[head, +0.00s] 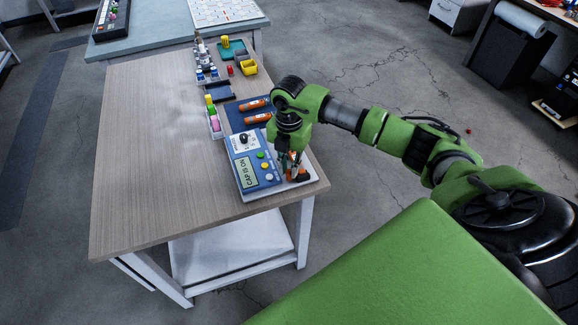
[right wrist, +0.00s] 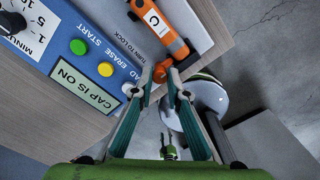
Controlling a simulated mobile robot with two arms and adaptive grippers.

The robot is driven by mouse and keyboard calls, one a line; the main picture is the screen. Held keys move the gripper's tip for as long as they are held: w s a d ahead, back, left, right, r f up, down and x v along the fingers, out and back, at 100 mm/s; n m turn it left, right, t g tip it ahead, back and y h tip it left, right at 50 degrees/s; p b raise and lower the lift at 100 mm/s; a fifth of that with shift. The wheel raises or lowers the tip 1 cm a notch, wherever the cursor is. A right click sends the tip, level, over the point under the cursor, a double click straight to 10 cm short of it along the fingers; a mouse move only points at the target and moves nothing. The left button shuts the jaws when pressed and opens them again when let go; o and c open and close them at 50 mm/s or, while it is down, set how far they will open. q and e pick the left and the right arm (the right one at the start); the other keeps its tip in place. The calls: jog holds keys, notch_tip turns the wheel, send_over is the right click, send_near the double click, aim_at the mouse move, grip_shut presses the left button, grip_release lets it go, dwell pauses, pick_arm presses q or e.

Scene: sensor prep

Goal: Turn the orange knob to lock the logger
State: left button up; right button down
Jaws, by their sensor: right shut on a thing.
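The orange logger (right wrist: 165,25), marked C, lies in the pale bay of the blue station (head: 244,160). The orange knob (right wrist: 162,72) is at the logger's near end, beside printed words ending in "TO LOCK". My right gripper (right wrist: 161,88) is shut on the knob, with a fingertip on each side of it. In the head view, the right gripper (head: 292,166) points down over the station's right side and partly hides the logger. The station's display (right wrist: 84,88) reads "CAP IS ON".
Two more orange loggers (head: 256,111) lie on a dark blue mat behind the station. Marker-like items (head: 212,113), small bottles (head: 208,75) and a yellow bin (head: 248,67) stand farther back. The wooden table's left side (head: 150,150) is clear. The station is near the table's front right corner.

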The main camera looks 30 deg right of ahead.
aim_at(289, 171)
jog(key=c, duration=2)
grip_release()
jog(key=shift+o, duration=0.2)
jog(key=shift+r, duration=0.1)
notch_tip(289, 171, up, 12)
